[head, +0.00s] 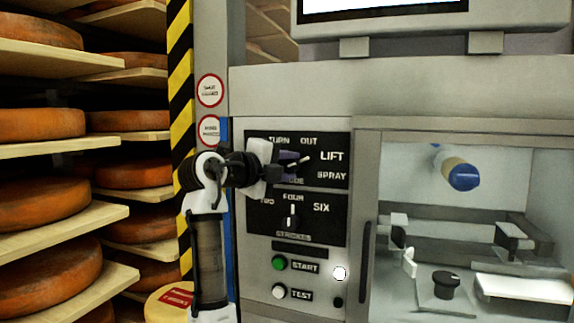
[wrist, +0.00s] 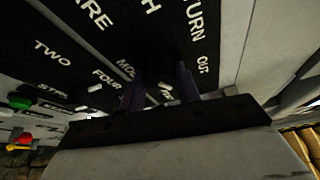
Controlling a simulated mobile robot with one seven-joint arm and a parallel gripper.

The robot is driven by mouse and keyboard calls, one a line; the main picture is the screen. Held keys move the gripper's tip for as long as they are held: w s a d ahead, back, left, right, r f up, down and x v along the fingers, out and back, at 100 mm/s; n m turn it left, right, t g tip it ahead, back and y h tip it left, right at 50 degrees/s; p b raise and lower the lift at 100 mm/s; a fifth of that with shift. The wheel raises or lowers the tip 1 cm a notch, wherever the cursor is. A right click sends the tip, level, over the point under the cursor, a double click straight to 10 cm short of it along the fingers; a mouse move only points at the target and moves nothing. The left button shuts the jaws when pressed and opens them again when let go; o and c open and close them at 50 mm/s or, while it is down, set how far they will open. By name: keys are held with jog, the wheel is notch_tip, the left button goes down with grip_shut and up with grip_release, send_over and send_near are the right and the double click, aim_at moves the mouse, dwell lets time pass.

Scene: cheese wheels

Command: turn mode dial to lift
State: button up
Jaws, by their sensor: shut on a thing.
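The mode dial (head: 301,161) is on the upper black panel (head: 339,173), among the labels TURN, OUT, LIFT and SPRAY. Its light pointer slants right and slightly up, towards LIFT. My gripper (head: 288,166) reaches the dial from the left and is shut on it, hiding its left part and some lettering. In the wrist view, the two dark fingers of my gripper (wrist: 160,90) stand against the black panel on both sides of the dial, which is mostly in shadow there.
Below is a strokes dial (head: 292,215) with a green START button (head: 279,263) and a white TEST button (head: 278,290). A glazed chamber (head: 480,190) is at the right. Shelves of cheese wheels (head: 45,200) stand at the left, beside a striped post (head: 180,90).

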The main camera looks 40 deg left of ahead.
dwell(0.4)
jog(key=o, duration=1)
jog(key=shift+c, duration=0.2)
jog(key=shift+s, duration=0.1)
jog(key=s+r+b, duration=0.1)
jog(key=s+b, duration=0.2)
jog(key=s, duration=1)
jog(key=shift+s+a+b, duration=0.25)
jog(key=shift+s+b, duration=0.05)
jog(key=shift+b, duration=0.1)
